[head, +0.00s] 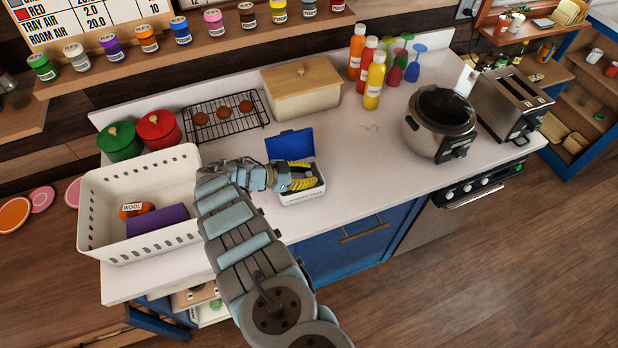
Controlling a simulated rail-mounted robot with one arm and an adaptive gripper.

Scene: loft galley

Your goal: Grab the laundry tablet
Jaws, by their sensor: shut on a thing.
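A small white box (303,197) with a raised blue lid (290,144) stands open near the counter's front edge. Its inside looks dark. My gripper (304,181), with yellow fingers, reaches in over the box from the left, its fingertips at the opening. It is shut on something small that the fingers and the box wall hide. I cannot make out a laundry tablet in this view.
A white basket (92,208) holding an orange "WOOL" item (136,210) and a purple block (158,220) stands at left. A wire rack (226,117), a wooden-lidded bin (302,88), bottles (374,80) and a cooker (438,122) stand behind and right. Counter right of the box is clear.

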